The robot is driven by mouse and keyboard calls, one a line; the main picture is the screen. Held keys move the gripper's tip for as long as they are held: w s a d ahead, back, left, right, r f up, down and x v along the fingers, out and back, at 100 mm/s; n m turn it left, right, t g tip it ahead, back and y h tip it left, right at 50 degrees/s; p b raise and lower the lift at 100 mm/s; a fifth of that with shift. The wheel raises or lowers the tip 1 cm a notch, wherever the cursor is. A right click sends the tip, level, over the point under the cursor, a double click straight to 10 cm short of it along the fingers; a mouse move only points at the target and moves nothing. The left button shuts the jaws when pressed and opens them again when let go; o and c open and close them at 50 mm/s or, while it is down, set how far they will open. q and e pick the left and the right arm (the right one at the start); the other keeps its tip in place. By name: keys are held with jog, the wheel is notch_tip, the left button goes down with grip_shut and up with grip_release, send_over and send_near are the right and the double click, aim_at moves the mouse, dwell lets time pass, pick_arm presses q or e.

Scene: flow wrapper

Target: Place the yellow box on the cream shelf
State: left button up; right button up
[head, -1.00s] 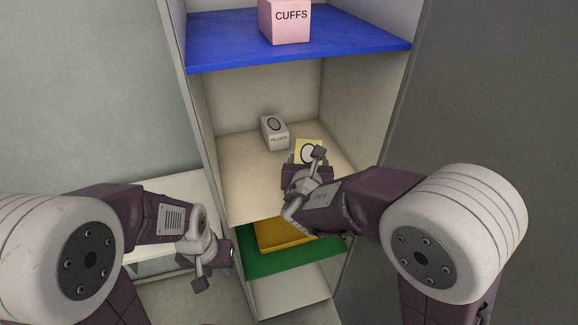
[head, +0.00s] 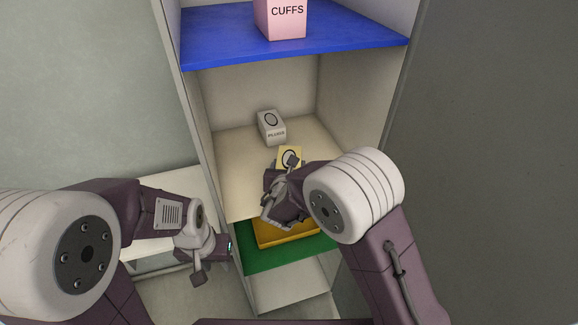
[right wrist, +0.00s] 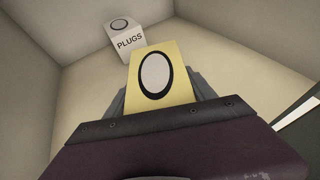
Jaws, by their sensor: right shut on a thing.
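The yellow box (head: 289,154) with a black ring mark shows just beyond my right gripper (head: 285,165) in the head view. In the right wrist view the yellow box (right wrist: 161,78) sits between the jaws, and my right gripper is shut on it. The cream shelf (head: 240,160) is the level under the blue shelf, and the box is over its front part. I cannot tell whether the box touches the shelf. My left gripper (head: 213,262) hangs low on the left, outside the cabinet; its jaws are too unclear to judge.
A white PLUGS box (head: 271,128) stands on the cream shelf, behind and left of the yellow box; it also shows in the right wrist view (right wrist: 124,40). A pink CUFFS box (head: 281,18) stands on the blue shelf (head: 210,45) above. Below are a green shelf (head: 262,262) and an orange tray (head: 285,238).

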jog(key=o, duration=1.4)
jog(key=shift+w+f, duration=0.1)
jog(key=shift+f, duration=0.05)
jog(key=shift+o, duration=0.2)
jog(key=shift+r, duration=0.2)
jog(key=v, duration=1.2)
